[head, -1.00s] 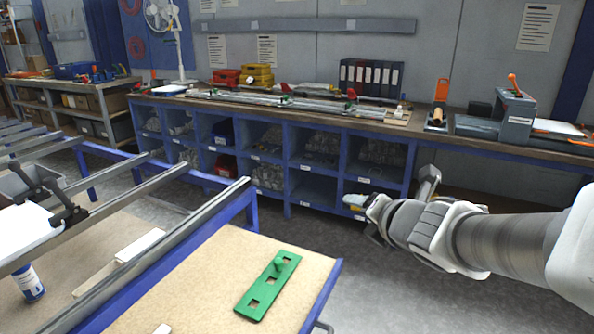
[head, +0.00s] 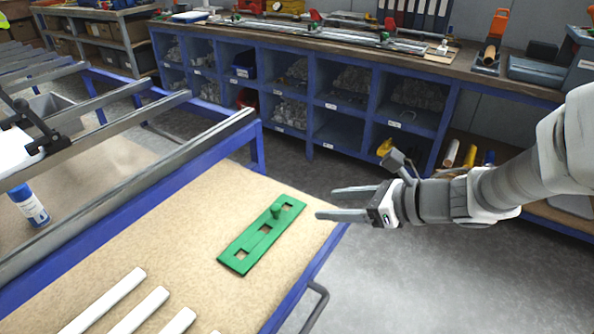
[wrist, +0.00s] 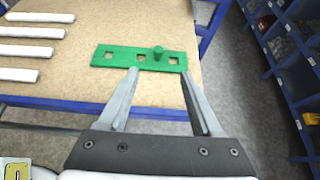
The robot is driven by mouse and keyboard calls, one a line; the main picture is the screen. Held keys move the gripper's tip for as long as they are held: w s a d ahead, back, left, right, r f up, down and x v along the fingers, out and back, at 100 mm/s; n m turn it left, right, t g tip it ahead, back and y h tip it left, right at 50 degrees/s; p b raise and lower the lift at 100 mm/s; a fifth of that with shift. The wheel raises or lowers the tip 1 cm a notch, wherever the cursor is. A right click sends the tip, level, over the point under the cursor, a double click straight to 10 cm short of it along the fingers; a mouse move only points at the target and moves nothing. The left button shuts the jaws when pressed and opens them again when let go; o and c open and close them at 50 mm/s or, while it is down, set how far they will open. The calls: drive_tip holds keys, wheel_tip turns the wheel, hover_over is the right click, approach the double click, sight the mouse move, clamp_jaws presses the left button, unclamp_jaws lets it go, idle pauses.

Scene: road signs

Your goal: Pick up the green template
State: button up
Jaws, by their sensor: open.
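The green template (head: 248,247) is a flat green plate with square holes and an upright round knob. It lies flat on the tan tabletop near its right edge. It also shows in the wrist view (wrist: 113,57), just beyond the fingertips, with the knob right of its middle. My gripper (head: 325,203) is open and empty, to the right of the template in the head view, by the table edge. In the wrist view my gripper's fingers (wrist: 158,72) are spread and point at the template's near side. The knob appears between the lines of the two fingers.
The tabletop (head: 180,225) has several white strips (head: 105,300) at its front left. A metal rail (head: 150,185) runs along its left side. A white and blue bottle (head: 28,205) stands beyond the rail. Blue shelving (head: 310,110) lies behind, across open floor.

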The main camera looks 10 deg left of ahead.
sight(278, 208)
drive_tip(key=b+x, duration=0.2)
drive_tip(key=x, duration=0.9)
drive_tip(key=shift+a+b, duration=0.1)
drive_tip(key=shift+b, duration=0.2)
drive_tip(key=x, duration=0.2)
drive_tip(key=b+x, duration=0.1)
drive_tip(key=x, duration=0.1)
drive_tip(key=shift+s+a+f, duration=0.1)
drive_tip(key=shift+f, duration=0.35)
drive_tip(key=shift+a+f+b, duration=0.15)
drive_tip(key=shift+a+b, duration=0.15)
drive_tip(key=shift+a, duration=0.05)
clamp_jaws()
